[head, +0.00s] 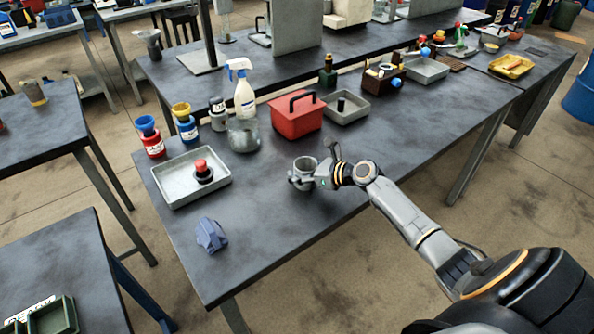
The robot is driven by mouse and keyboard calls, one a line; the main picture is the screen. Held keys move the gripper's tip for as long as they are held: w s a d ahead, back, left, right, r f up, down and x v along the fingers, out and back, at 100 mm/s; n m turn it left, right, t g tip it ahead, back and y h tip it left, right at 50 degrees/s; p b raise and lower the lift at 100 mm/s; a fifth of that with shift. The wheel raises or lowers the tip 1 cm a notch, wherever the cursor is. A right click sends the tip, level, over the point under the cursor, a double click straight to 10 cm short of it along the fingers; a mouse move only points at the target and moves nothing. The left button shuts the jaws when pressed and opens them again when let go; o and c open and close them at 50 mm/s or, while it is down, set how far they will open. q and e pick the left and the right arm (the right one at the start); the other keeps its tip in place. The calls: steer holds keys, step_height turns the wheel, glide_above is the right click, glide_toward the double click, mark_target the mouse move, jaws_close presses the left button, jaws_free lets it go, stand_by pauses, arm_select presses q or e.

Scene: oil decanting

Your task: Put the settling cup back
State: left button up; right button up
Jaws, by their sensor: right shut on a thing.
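A grey cup (302,165), which looks like the settling cup, is upright at the front part of the dark work table (290,225). My right gripper (310,175) is shut on the cup from its right side. The fingers hide part of the cup's wall. I cannot tell whether its bottom touches the table or is slightly above it. My left gripper is not in view.
A grey tray (165,187) with a red-topped black item (202,170) lies to the left, near a blue object (211,234). A glass jar (243,136), spray bottle (243,97) and red box (296,118) stand behind the cup. The table's front middle is clear.

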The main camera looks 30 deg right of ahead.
steer(key=o, duration=1.6)
steer(key=shift+r, duration=0.1)
steer(key=shift+s+d, duration=0.2)
steer(key=shift+s, duration=0.2)
steer(key=v, duration=1.1)
steer(key=shift+r, duration=0.15)
